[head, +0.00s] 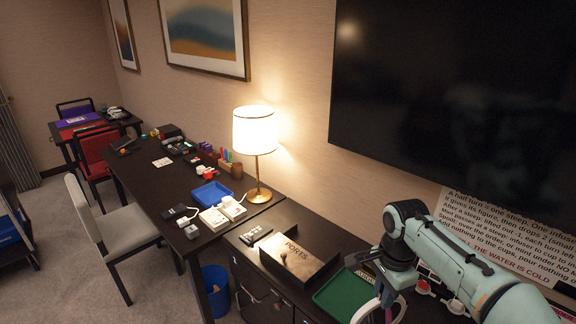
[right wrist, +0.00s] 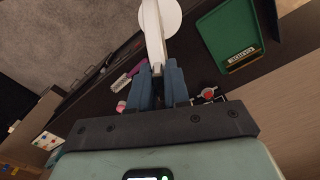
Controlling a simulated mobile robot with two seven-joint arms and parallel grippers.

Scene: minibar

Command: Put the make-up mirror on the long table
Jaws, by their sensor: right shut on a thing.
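My right gripper (head: 388,298) is at the lower right of the head view, above the dark cabinet top. In the right wrist view its blue fingers (right wrist: 157,88) are shut on the white stem of the make-up mirror (right wrist: 153,32), whose round white part reaches the top edge. In the head view the mirror shows only as a pale curved rim (head: 364,312) beside the gripper, partly cut off. The long dark table (head: 148,186) runs away at the left of the cabinet, with a lit lamp at its near end. My left gripper is not in view.
A green tray (head: 338,298) and a box marked PORTS (head: 290,262) stand on the cabinet. The table's near end holds a blue tray (head: 211,193), white devices and a lamp (head: 256,140). A chair (head: 118,225) and blue bin (head: 215,285) stand by it.

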